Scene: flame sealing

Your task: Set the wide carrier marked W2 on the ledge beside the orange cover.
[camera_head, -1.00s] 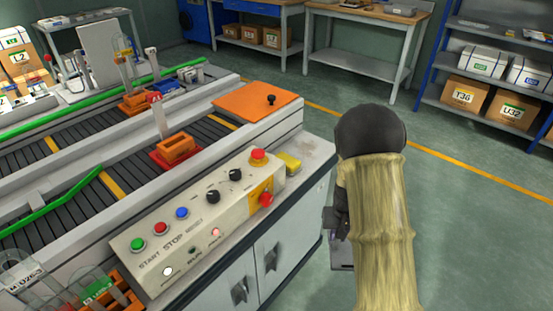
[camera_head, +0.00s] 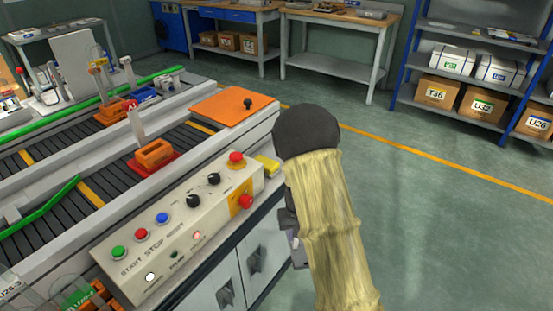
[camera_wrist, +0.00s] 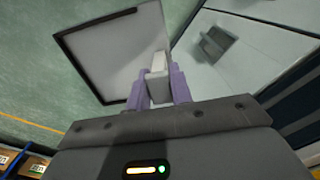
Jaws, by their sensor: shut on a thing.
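My gripper (camera_wrist: 160,82) has purple fingers shut on a pale block (camera_wrist: 159,64). A flat pale-grey panel (camera_wrist: 108,55) with a dark strip along its edge lies behind the block in the wrist view. I cannot tell whether the two are joined, and no W2 mark is legible. In the head view my arm mostly hides the gripper, which is low beside the cabinet front. An orange carrier (camera_head: 154,153) sits on a red base on the conveyor.
The control panel (camera_head: 180,225) with buttons stands along the unit's front. A yellow block (camera_head: 267,166) sits near its right end, on the counter. A cabinet door handle (camera_wrist: 215,43) is close to my gripper. The floor (camera_head: 430,215) at the right is clear.

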